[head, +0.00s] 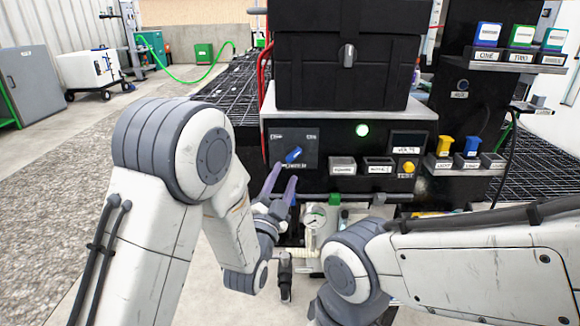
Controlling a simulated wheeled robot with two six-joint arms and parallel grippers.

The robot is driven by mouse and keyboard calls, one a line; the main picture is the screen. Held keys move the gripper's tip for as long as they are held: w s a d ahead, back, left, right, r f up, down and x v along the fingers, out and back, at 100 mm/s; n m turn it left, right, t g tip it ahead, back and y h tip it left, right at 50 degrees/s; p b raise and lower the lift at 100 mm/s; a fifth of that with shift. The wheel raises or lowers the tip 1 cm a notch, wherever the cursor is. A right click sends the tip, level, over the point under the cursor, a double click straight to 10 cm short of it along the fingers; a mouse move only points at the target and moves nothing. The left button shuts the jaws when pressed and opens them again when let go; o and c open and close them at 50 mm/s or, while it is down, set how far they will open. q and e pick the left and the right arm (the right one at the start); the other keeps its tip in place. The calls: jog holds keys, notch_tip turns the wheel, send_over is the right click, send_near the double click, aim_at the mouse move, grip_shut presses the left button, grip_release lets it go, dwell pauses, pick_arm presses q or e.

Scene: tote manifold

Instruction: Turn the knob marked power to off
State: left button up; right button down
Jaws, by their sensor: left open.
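The blue knob (294,154) sits on a dark square plate (310,146) at the left of the black front panel (340,181). Its handle is tilted, with one end up to the right. Small white labels lie above it at left and right, and one below; their print is too small to read. My left gripper (284,173) is open just below the knob, fingers pointing up toward the panel, apart from the knob as far as I can tell. My right arm comes in from the right, but its gripper is hidden or out of view.
A round green light (362,130) glows right of the knob. A black case (348,65) stands above the panel. A gauge (315,220) is below it.

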aim_at(292, 159)
pick_arm(q)
jog(key=x, duration=0.5)
jog(key=shift+w+d+b, duration=0.15)
jog(key=shift+w+b, duration=0.15)
jog(key=shift+b, duration=0.1)
grip_shut()
